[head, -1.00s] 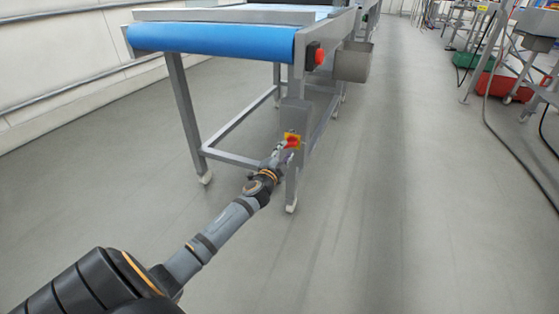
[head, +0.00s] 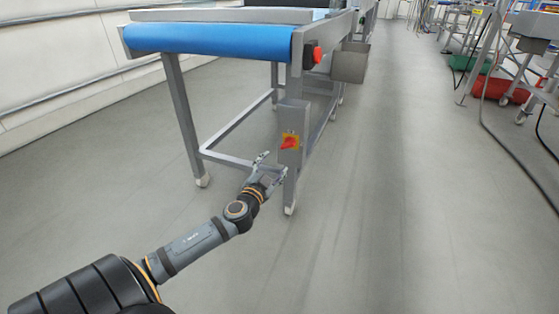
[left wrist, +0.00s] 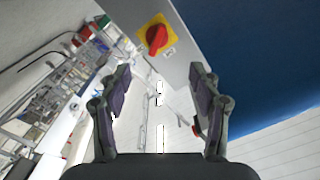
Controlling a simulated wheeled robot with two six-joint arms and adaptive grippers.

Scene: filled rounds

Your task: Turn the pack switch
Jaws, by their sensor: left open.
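The pack switch (head: 290,142) is a red rotary knob on a yellow plate, on a grey box at the conveyor's near leg. In the left wrist view the red knob (left wrist: 156,37) shows at the top, beyond the fingertips and tilted on its plate. My left gripper (head: 271,164) is open and empty, just left of and below the switch in the head view, apart from it. In the left wrist view my left gripper (left wrist: 160,82) has its two fingers spread wide with nothing between them. My right gripper is not in view.
The conveyor with a blue belt (head: 210,42) stands on grey legs with castors. A red push button (head: 317,55) sits on its side, with a metal bin (head: 350,63) behind. Open floor (head: 400,200) lies to the right. Red and green crates and cables are at the far right.

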